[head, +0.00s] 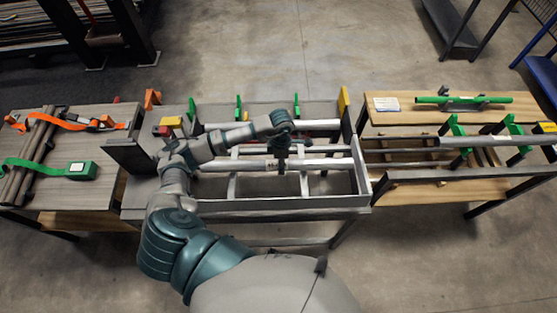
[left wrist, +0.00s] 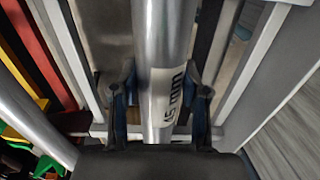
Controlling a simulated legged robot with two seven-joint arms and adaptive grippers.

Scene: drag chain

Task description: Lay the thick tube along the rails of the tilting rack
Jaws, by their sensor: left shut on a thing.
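A thick silver tube (head: 325,163) lies lengthwise across the rack (head: 290,206), which is a grey frame with pale rails. My left gripper (head: 282,160) reaches down on the tube's middle. In the left wrist view the tube (left wrist: 168,45) runs between the two fingers of the gripper (left wrist: 160,110), and a printed label ending in "mm" shows on it. The gripper is shut on this tube. I cannot tell whether the tube touches the rails below. My right gripper is not in view.
Another silver tube (head: 320,125) lies behind, near green uprights (head: 296,105). The right table carries a green tube (head: 460,99) and a long silver tube (head: 490,141) by green holders. The left table holds brown tubes (head: 33,155) with orange and green straps.

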